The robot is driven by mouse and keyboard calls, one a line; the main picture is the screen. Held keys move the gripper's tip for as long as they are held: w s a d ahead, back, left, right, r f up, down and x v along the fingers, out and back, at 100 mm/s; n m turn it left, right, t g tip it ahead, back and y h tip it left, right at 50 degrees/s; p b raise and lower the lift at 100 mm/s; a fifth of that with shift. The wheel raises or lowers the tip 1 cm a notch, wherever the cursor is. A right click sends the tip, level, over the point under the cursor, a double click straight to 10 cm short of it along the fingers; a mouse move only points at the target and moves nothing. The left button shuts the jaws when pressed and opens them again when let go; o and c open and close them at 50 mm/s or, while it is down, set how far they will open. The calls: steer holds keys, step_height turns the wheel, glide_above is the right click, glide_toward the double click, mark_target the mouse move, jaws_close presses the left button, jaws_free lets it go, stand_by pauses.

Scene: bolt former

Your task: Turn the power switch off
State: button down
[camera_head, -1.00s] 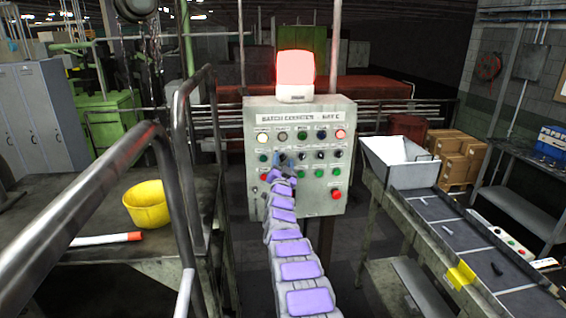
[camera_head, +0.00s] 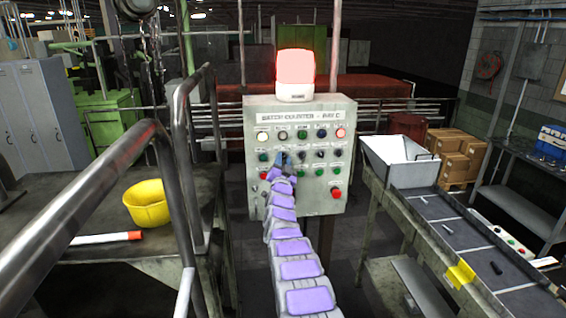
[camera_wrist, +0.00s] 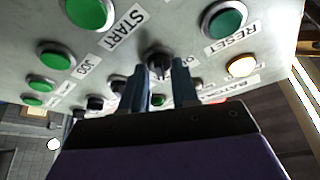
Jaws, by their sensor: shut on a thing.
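The grey control panel (camera_head: 320,206) stands upright ahead, with rows of lamps, knobs and buttons. My gripper (camera_head: 282,160) is at the panel's left-centre, hiding the control in front of it. In the wrist view, the two blue-grey fingers of my gripper (camera_wrist: 160,82) stand on either side of a black rotary knob (camera_wrist: 158,62), shut on it. The label beside this knob is mostly hidden by a finger, so I cannot read it as the power switch. The knob's pointer direction is unclear.
A red beacon (camera_head: 295,68) glows on top of the panel. Green START (camera_wrist: 90,12) and RESET (camera_wrist: 224,20) buttons flank the knob. A red button (camera_head: 336,193) is at the panel's lower right. Metal railing (camera_head: 190,150) stands left, a conveyor (camera_head: 440,215) right.

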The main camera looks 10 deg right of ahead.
steer(key=shift+n+b, duration=0.4)
steer(key=shift+b, duration=0.1)
steer(key=n+y+b, duration=0.2)
steer(key=n+b, duration=0.1)
steer(key=shift+d+f+n+t+b, duration=0.1)
steer(key=shift+n+t+b, duration=0.25)
steer(key=shift+n+t, duration=0.05)
steer(key=n+y+b, duration=0.2)
steer(key=n, duration=0.2)
steer(key=shift+d+y, duration=0.1)
steer(key=shift+y, duration=0.2)
steer(key=shift+r+n+g+y+p, duration=0.2)
steer(key=shift+n+y, duration=0.55)
steer(key=shift+n, duration=0.7)
steer(key=shift+r+n+y+p, duration=0.1)
steer(key=shift+n+y+p, duration=0.15)
steer(key=shift+n+y, duration=0.9)
steer(key=shift+r+n+g+y+p, duration=0.15)
steer(key=shift+n+y+p, duration=0.2)
steer(key=shift+n, duration=1.45)
steer(key=c, duration=0.9)
jaws_free()
steer(key=shift+f, duration=0.2)
steer(key=shift+o, duration=0.2)
steer(key=shift+s+f, duration=0.1)
steer(key=shift+f, duration=0.05)
